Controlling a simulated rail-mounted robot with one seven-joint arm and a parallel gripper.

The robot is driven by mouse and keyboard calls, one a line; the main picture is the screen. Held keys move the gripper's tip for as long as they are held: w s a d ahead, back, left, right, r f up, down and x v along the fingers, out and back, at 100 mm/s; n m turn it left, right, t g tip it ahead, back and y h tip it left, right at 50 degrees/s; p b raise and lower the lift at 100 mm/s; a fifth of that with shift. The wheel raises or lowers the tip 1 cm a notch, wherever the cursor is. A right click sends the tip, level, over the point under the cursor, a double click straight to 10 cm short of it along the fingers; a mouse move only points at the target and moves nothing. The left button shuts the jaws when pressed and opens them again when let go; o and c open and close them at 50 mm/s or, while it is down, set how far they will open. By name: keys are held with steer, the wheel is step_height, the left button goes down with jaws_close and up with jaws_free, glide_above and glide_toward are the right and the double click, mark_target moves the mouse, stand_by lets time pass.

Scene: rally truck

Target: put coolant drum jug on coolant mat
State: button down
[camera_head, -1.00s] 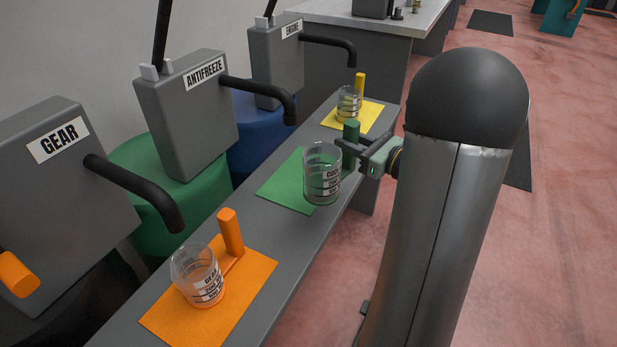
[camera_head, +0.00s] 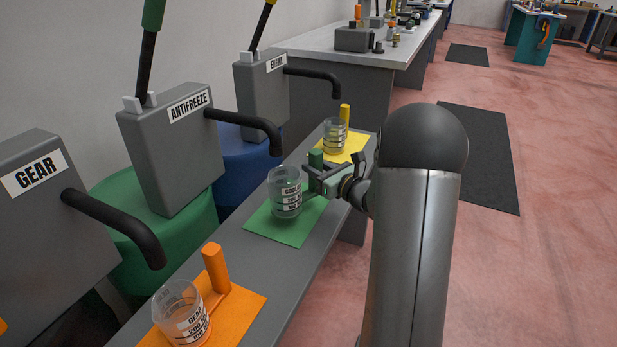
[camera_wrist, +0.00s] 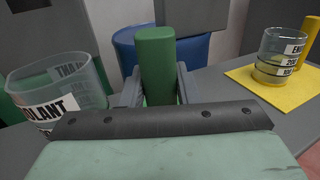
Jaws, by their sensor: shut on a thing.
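The coolant jug (camera_head: 286,192) is a clear, marked container with a green upright handle (camera_wrist: 157,65). My gripper (camera_head: 318,178) is shut on that handle, with one finger on each side of it in the wrist view. The jug is upright and looks empty. It stands over the green coolant mat (camera_head: 283,232) on the grey bench. I cannot tell whether its base touches the mat or hovers just above it. In the wrist view the jug's body (camera_wrist: 62,90) is at the left, and my gripper's housing hides its lower part.
A jug with an orange handle (camera_head: 215,268) stands on an orange mat (camera_head: 243,303) in front. A jug with a yellow handle (camera_head: 335,132) stands on a yellow mat (camera_head: 355,147) behind. The antifreeze dispenser's black spout (camera_head: 250,122) reaches toward the bench from the left.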

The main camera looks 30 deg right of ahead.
steer(key=shift+x, duration=1.05)
steer(key=shift+w+a+f+b, duration=0.15)
steer(key=shift+f+b, duration=0.1)
steer(key=shift+f, duration=0.3)
steer(key=shift+w+d+f+b, duration=0.15)
steer(key=shift+f+b, duration=0.15)
steer(key=shift+f, duration=0.3)
steer(key=shift+w+a+f+b, duration=0.15)
steer(key=shift+f+b, duration=0.1)
steer(key=shift+f, duration=0.3)
steer(key=shift+f, duration=0.15)
steer(key=c, duration=1.1)
jaws_free()
